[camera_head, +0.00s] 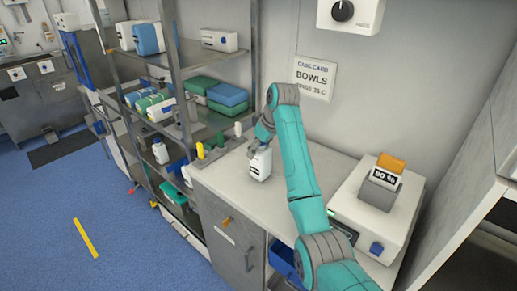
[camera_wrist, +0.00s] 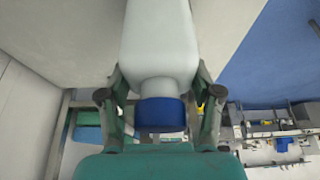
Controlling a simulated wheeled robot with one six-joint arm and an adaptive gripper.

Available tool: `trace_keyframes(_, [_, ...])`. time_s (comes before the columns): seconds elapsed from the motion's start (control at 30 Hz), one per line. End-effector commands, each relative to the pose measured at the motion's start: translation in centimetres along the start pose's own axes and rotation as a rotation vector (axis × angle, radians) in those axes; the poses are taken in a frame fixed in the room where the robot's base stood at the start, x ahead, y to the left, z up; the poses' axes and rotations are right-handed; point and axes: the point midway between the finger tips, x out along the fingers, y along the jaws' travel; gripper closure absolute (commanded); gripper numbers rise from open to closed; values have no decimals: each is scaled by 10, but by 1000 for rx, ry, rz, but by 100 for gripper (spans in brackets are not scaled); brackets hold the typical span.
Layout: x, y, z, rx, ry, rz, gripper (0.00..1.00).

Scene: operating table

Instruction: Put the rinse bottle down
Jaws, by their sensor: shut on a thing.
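The rinse bottle (camera_wrist: 160,45) is white with a blue cap (camera_wrist: 161,114) and fills the upper middle of the wrist view. My gripper (camera_wrist: 160,78) is shut on it, with one finger on each side near the bottle's shoulder. In the head view the white bottle (camera_head: 260,164) shows below my gripper (camera_head: 259,146), at the left part of the white counter (camera_head: 305,175). The bottle looks upright there. I cannot tell whether its base touches the counter. The gripper hides the bottle's top in the head view.
A white device with an orange-topped display (camera_head: 385,183) stands on the counter at the right. Small yellow and white items (camera_head: 219,139) stand near the counter's left end. A metal shelf rack (camera_head: 180,75) with boxes and packs stands at the left. Counter between bottle and device looks clear.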

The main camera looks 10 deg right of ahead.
Motion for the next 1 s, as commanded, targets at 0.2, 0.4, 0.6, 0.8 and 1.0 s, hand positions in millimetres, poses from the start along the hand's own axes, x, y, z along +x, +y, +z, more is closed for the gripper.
trace_keyframes(0.2, [2,0,1,0,0,0,11])
trace_keyframes(0.4, [2,0,1,0,0,0,11])
trace_keyframes(0.6, [-3,0,0,0,1,1,11])
trace_keyframes(0.8, [-30,1,0,0,2,1,11])
trace_keyframes(1.0, [-60,1,-1,0,3,1,11])
